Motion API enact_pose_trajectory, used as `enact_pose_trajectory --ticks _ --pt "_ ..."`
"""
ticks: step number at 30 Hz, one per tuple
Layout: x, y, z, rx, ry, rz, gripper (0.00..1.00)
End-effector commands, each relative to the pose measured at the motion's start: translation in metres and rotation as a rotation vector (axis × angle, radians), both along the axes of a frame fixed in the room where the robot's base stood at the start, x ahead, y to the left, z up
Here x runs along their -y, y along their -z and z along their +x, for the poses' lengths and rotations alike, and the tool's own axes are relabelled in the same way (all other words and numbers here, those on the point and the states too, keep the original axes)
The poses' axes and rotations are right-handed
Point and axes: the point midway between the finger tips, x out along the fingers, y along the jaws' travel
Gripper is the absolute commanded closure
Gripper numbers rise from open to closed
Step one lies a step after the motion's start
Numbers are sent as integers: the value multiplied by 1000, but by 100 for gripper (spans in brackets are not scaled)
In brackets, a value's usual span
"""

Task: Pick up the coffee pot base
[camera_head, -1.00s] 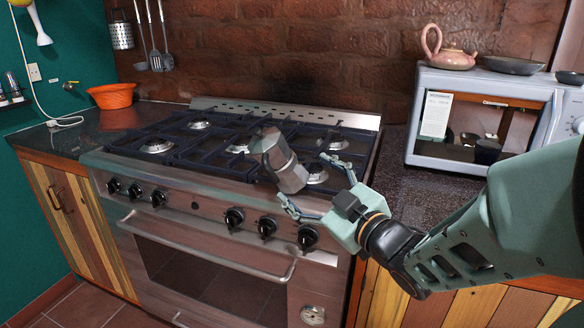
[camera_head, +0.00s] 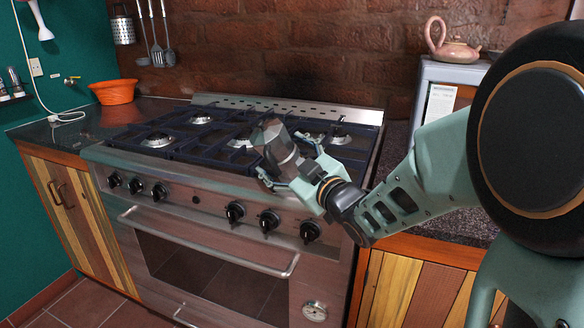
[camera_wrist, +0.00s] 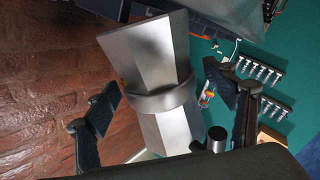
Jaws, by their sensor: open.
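The coffee pot base (camera_head: 270,138) is a grey faceted metal piece over the front right of the stove top. It leans to the left in the head view, and my gripper partly hides its lower part. In the wrist view the coffee pot base (camera_wrist: 145,52) fills the middle, with two flaring faceted parts joined by a collar. My gripper (camera_head: 293,163) is open, its fingers reaching around the pot. In the wrist view my gripper (camera_wrist: 168,112) has one finger on each side of the pot, with visible gaps. I see no firm contact.
The stove (camera_head: 205,180) has dark grates and front knobs. An orange bowl (camera_head: 113,92) sits on the left counter. A brick wall (camera_head: 290,60) is behind.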

Motion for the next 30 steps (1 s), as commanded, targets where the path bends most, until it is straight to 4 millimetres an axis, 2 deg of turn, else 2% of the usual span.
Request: enact_pose_trajectory --ticks 2,18,25,30 --pt "0 0 0 0 0 0 23" --pt "0 -3 0 5 0 2 83" --pt "0 -3 0 5 0 2 84" --pt "-2 -11 2 5 0 1 84"
